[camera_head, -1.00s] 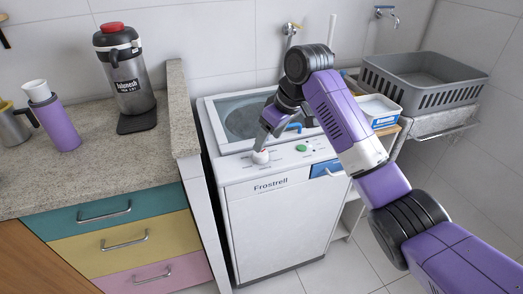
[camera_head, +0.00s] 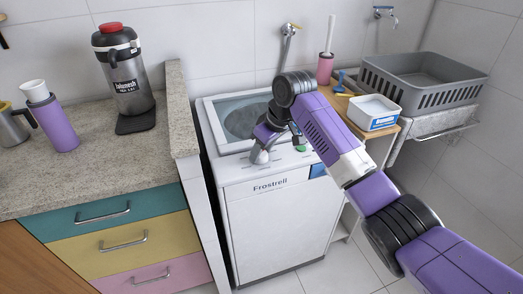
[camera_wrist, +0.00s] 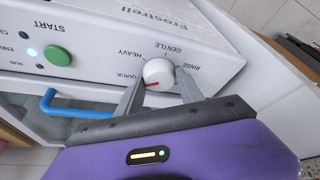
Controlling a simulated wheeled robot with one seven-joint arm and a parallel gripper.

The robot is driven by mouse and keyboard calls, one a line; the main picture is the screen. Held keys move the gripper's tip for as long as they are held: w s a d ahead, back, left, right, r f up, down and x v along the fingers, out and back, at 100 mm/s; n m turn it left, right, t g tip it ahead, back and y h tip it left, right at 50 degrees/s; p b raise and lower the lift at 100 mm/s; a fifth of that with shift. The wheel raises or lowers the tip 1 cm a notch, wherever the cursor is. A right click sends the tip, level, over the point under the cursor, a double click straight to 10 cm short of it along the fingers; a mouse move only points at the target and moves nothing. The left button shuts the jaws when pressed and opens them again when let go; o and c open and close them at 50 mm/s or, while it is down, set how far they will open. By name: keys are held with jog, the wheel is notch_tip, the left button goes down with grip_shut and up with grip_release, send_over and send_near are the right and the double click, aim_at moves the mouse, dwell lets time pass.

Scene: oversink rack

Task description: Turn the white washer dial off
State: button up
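The white washer dial (camera_wrist: 158,72) sits on the washer's sloped control panel, with a red pointer mark. In the wrist view the mark lies toward the lower left, on the side of the QUICK label; HEAVY, GENTLE and RINSE are printed around the dial. My gripper (camera_wrist: 159,84) has one finger on each side of the dial, very close to it; whether both fingers press on it cannot be told. In the head view my gripper (camera_head: 263,147) comes down onto the dial (camera_head: 260,157) from above, partly hiding it. The white washer (camera_head: 275,225) stands beside the counter.
A green START button (camera_wrist: 57,54) and a blue handle (camera_wrist: 75,107) are near the dial. The granite counter edge (camera_head: 178,110) rises left of the washer. A wooden rack (camera_head: 385,131) with a white tub (camera_head: 374,112) stands to the right.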

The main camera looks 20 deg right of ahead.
jog(key=c, duration=0.5)
jog(key=n+y+p, duration=0.1)
jog(key=n, duration=0.1)
jog(key=shift+r+n+g+p, duration=0.1)
jog(key=shift+n+g+p, duration=0.2)
jog(key=shift+n, duration=0.1)
jog(key=n, duration=0.2)
jog(key=shift+w+d+n+g+y, duration=0.1)
jog(key=shift+w+n+g+y, duration=0.05)
jog(key=shift+n+g+y, duration=0.25)
jog(key=n+b, duration=0.1)
jog(key=n+g+b, duration=0.1)
jog(key=n+b, duration=0.1)
jog(key=shift+w+f, duration=0.1)
jog(key=shift+f, duration=0.15)
jog(key=n+g+b, duration=0.1)
jog(key=n+b, duration=0.2)
jog(key=shift+y, duration=0.3)
jog(key=shift+r+n+b, duration=0.15)
jog(key=shift+n+b, duration=0.15)
